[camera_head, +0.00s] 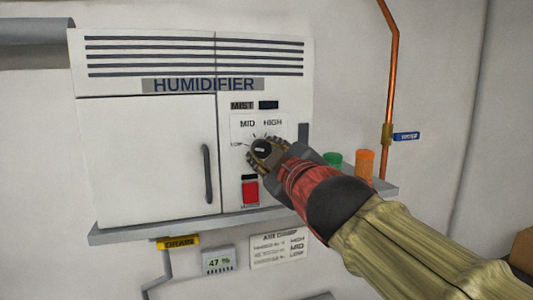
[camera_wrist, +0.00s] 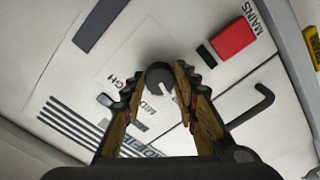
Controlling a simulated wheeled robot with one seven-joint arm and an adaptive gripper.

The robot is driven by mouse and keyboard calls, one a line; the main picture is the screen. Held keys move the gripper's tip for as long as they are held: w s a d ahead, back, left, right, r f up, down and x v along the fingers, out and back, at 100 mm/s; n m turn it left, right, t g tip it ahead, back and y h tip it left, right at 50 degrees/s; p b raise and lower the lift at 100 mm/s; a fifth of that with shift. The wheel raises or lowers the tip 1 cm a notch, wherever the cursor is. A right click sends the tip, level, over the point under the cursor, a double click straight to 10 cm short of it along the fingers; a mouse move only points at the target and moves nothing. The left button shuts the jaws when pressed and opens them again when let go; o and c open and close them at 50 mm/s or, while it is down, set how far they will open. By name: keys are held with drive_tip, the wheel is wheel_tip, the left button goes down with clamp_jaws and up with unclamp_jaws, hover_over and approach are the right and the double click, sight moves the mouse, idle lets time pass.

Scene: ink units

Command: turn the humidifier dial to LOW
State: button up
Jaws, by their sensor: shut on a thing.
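The humidifier (camera_head: 148,150) is a white cabinet on the wall with its name across the top. Its round dark dial (camera_head: 262,147) sits on a white plate, with MID and HIGH printed above and a small, partly legible label at its left. My gripper (camera_head: 262,153) reaches in from the lower right and is shut on the dial. In the wrist view the dial (camera_wrist: 158,74) is between my gripper's fingertips (camera_wrist: 158,80). A pale mark shows on the dial face, but I cannot tell exactly which label it points to.
A red switch (camera_head: 250,191) is just below the dial, and a door handle (camera_head: 207,174) is to the left. A green cup (camera_head: 332,159) and an orange cup (camera_head: 365,165) stand on the shelf (camera_head: 130,233) near my arm. A copper pipe (camera_head: 393,70) runs at right.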

idle(0.4)
drive_tip(key=o, duration=1.2)
drive_tip(key=shift+c, duration=0.2)
drive_tip(key=shift+s, duration=0.1)
drive_tip(key=v, duration=1.1)
drive_tip(key=shift+s, duration=0.35)
drive_tip(key=shift+d, duration=0.15)
